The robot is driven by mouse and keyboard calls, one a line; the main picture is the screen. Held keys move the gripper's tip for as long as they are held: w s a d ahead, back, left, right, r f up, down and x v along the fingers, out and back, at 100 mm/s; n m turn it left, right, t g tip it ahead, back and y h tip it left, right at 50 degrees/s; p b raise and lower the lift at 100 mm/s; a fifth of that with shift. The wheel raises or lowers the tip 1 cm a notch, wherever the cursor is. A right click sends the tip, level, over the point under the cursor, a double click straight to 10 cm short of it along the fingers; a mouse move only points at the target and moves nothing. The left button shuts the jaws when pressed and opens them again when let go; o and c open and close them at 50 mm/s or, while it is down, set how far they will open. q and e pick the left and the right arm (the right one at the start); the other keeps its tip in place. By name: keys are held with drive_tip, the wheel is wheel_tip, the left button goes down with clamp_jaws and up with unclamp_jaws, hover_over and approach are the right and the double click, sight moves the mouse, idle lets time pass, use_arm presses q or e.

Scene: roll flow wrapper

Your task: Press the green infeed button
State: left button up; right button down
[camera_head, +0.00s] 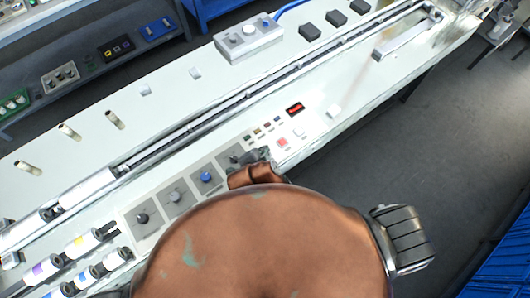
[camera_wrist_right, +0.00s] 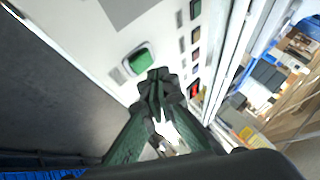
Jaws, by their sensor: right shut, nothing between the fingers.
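The green infeed button (camera_wrist_right: 138,61) is a rounded green cap in a pale frame on the white machine top in the right wrist view. My right gripper (camera_wrist_right: 158,82) is shut and empty, with its dark fingertips just below and to the right of the button in that picture. A gap shows between them in the picture; I cannot tell their height above the panel. In the head view my right gripper (camera_head: 260,155) is small and partly hidden by my copper-coloured arm. I cannot make out the green button there. My left gripper is not in view.
A long rail runs behind. Open floor (camera_head: 435,150) lies to the right.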

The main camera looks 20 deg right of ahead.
drive_tip(key=shift+f, duration=0.15)
idle(0.4)
drive_tip(key=shift+f, duration=0.2)
